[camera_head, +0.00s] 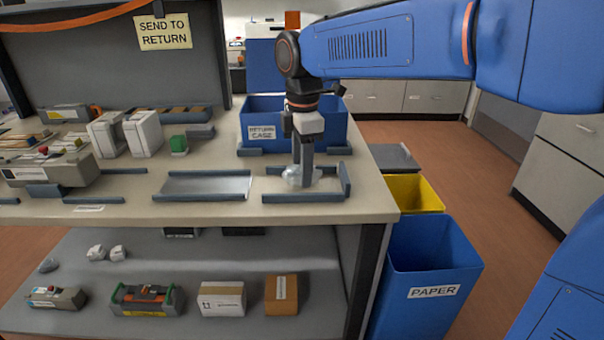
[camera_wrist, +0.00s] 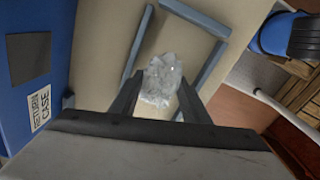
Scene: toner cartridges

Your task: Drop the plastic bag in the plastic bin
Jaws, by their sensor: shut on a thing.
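The plastic bag (camera_head: 293,177) is a small clear crumpled bundle at the right part of the bench top, by the low grey rails. My gripper (camera_head: 304,178) points down at it and is shut on it. In the wrist view the bag (camera_wrist: 161,80) sits between the fingertips of my gripper (camera_wrist: 158,88), over the beige bench surface. I cannot tell whether the bag still touches the bench. A yellow bin (camera_head: 414,193) stands on the floor to the right of the bench, behind the blue bin labelled PAPER (camera_head: 432,291). No label reading plastic shows.
The blue RETURN CASE box (camera_head: 262,133) stands behind my gripper. Low grey rails (camera_head: 345,181) surround the bag's spot. A grey bin (camera_head: 396,157) stands behind the yellow one. A flat tray (camera_head: 206,186) lies to the left. Floor beyond the bins is clear.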

